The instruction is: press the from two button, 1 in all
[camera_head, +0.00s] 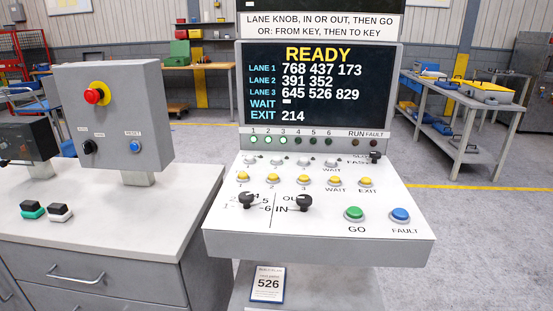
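A sloped control panel (222,228) stands in front of me. Its upper row has small white buttons, the second from the left (276,160) among them; the last is labelled WAIT. Below is a row of yellow buttons, with the second (273,180) labelled 2. No "from" label is readable on either row. The screen (318,86) reads READY, lane 1 768 437 173, lane 2 391 352, lane 3 645 526 829, WAIT a dash, EXIT 214. Neither gripper is in view.
A card reading 526 (268,285) is below. Left is a grey box with a red stop button (92,96) on a cabinet. Lamps 1 to 3 glow green.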

